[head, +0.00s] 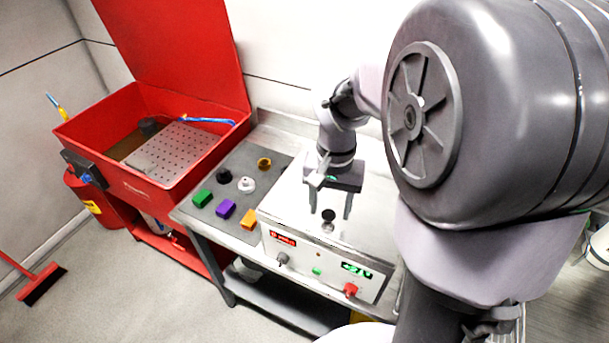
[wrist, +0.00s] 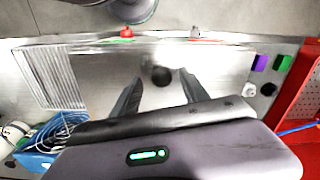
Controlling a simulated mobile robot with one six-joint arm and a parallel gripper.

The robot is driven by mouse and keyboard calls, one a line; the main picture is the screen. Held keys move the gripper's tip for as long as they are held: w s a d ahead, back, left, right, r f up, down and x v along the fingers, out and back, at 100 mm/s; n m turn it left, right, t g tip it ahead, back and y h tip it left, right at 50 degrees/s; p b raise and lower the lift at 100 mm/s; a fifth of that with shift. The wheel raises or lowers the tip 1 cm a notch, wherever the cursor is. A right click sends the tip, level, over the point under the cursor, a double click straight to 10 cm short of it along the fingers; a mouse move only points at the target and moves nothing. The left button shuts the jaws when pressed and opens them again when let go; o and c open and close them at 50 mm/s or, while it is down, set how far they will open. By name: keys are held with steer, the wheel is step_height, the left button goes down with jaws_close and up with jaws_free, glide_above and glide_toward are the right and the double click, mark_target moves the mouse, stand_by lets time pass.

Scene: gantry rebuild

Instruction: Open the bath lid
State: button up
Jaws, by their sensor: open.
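The bath is a pale metal box (head: 315,263) with a front panel of knobs and a green display, on the steel bench. Its flat lid (head: 290,215) lies shut on top and carries a small dark round knob (head: 328,214). My gripper (head: 330,211) is open and points down over the lid, its fingers on either side of the knob in the picture. In the wrist view the knob (wrist: 161,76) appears between the two fingertips (wrist: 160,74), apart from both. How high the fingertips are above the lid is hard to tell.
A red wash tank (head: 150,190) with its red lid raised stands left of the bench. Several coloured blocks and rings lie on a grey mat (head: 225,175) beside the bath. The wrist view shows a blue bin (wrist: 40,160) and a ribbed metal panel (wrist: 52,78).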

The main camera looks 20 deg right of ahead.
steer(key=shift+w+f, duration=0.15)
steer(key=shift+f, duration=0.7)
steer(key=shift+r, duration=0.1)
jaws_close()
stand_by(0.7)
